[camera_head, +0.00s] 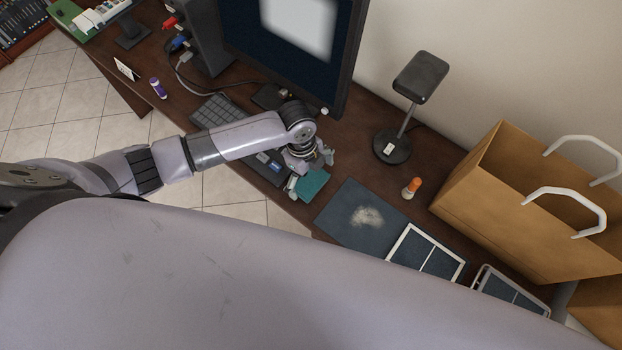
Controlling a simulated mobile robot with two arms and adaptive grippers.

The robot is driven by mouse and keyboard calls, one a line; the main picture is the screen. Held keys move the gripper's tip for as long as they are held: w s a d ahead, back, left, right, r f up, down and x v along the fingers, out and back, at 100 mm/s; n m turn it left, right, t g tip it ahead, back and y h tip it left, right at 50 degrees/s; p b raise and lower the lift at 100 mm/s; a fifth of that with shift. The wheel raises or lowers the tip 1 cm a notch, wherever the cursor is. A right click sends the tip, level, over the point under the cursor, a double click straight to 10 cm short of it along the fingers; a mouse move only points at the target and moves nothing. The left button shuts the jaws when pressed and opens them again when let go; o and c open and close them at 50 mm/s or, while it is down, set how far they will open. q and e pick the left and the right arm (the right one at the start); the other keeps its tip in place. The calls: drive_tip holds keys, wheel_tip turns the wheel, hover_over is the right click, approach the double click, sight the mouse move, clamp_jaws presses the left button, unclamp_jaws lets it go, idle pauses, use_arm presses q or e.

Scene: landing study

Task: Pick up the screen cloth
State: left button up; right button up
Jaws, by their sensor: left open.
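The screen cloth appears to be the small teal folded cloth (313,184) on the dark desk, near its front edge and left of a dark blue mat. My left gripper (310,174) is over and beside the cloth, with its fingers pointing down around it. It is open. The arm and the gripper hide part of the cloth's left side. Whether the fingers touch the cloth cannot be told. My right gripper is not in view.
A monitor (290,45) stands behind my left gripper, with a keyboard (215,112) to its left. A black lamp (392,146), an orange-capped bottle (411,188), the blue mat (345,228), framed panels (425,255) and a paper bag (490,205) stand or lie to the right.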

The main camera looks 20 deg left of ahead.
sight(310, 180)
use_arm(q)
drive_tip(key=shift+d+f, duration=0.1)
drive_tip(key=shift+f, duration=0.4)
drive_tip(key=c, duration=1)
drive_tip(key=shift+c, duration=0.2)
drive_tip(key=shift+r, duration=0.1)
wheel_tip(310, 180, up, 20)
drive_tip(key=b, duration=0.1)
drive_tip(key=shift+b, duration=0.35)
